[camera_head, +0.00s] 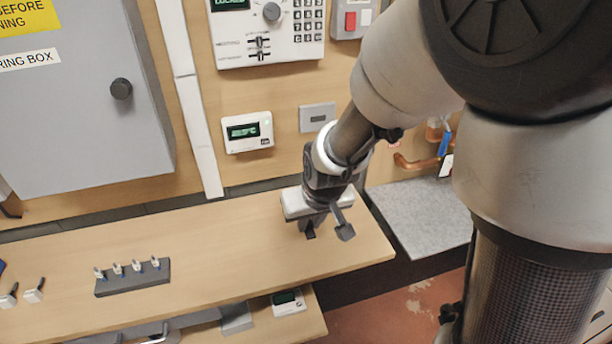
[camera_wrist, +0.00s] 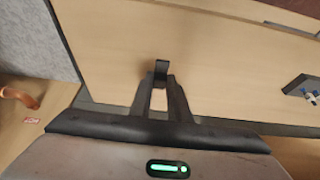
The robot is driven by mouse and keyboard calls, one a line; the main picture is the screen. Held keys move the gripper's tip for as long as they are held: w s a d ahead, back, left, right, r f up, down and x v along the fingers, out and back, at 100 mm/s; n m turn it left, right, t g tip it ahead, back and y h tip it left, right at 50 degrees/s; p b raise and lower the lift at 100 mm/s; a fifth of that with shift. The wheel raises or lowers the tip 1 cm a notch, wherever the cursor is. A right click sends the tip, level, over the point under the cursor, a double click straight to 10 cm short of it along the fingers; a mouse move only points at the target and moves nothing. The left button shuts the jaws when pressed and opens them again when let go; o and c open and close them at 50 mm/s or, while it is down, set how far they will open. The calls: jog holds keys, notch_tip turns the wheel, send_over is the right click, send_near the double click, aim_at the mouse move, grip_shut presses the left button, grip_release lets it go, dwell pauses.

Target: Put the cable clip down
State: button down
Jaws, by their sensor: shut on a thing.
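My gripper (camera_wrist: 160,88) is shut on a small dark cable clip (camera_wrist: 161,69), which sits between the fingertips in the wrist view. In the head view my gripper (camera_head: 325,232) is over the right part of the wooden shelf (camera_head: 220,250), near its right end. The dark clip (camera_head: 310,234) shows just below the fingers there. I cannot tell whether the clip touches the shelf.
A dark rack with several small pale-topped pieces (camera_head: 132,280) stands on the shelf to the left. Two small pale blocks (camera_head: 34,291) lie farther left. A large grey box (camera_head: 80,100) and a thermostat (camera_head: 248,132) are on the wall. The shelf between rack and gripper is clear.

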aim_at(311, 235)
jog(key=shift+f+b, duration=0.5)
jog(key=shift+f, duration=2.2)
jog(key=shift+f, duration=0.1)
jog(key=c, duration=1.7)
grip_release()
jog(key=shift+o, duration=0.2)
